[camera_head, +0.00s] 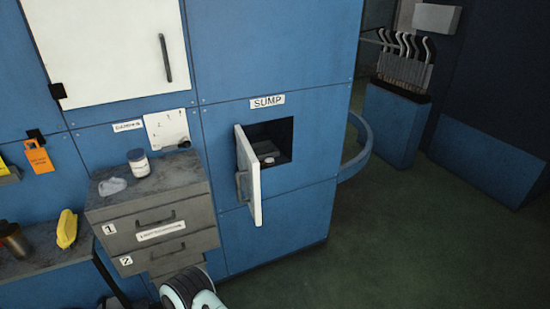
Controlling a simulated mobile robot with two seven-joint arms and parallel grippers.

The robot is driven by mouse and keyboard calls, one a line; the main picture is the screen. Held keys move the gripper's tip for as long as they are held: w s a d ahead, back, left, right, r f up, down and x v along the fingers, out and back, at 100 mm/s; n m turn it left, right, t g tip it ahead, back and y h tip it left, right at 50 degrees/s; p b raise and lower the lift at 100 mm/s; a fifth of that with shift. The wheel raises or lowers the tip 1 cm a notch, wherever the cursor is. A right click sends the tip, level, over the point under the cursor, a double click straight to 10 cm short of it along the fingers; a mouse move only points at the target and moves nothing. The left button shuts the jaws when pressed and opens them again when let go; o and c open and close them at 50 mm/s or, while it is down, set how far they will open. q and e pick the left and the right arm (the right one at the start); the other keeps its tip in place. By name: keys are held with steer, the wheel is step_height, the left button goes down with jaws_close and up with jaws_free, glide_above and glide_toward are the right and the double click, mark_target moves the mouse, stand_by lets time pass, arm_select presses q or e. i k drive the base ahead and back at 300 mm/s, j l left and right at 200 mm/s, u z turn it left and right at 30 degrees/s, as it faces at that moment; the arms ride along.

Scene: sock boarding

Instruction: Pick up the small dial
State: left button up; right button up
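A small pale round object (268,157) sits on a grey surface inside the open compartment under the SUMP label. It may be the small dial, but it is too small to tell for sure. The compartment's white door (252,180) stands swung open, with a grey handle on it. Neither of my grippers shows in the head view. Only a rounded white and black part, likely of my own arm, shows at the bottom edge, below the compartment.
A grey drawer unit (140,234) stands left of the door, with a lidded jar (139,163) and a crumpled clear item (112,186) on top. A yellow object (67,229) lies on the left bench. A blue curved rail (364,150) juts out at right. The right floor is clear.

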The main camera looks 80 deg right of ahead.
mark_target(269, 162)
steer(key=k+l, duration=0.1)
steer(key=l, duration=1)
steer(key=k+l, duration=0.15)
steer(key=l, duration=0.35)
steer(key=k+l, duration=0.1)
steer(key=l, duration=0.45)
steer(key=k+l, duration=0.1)
steer(key=l, duration=1)
steer(key=k, duration=0.05)
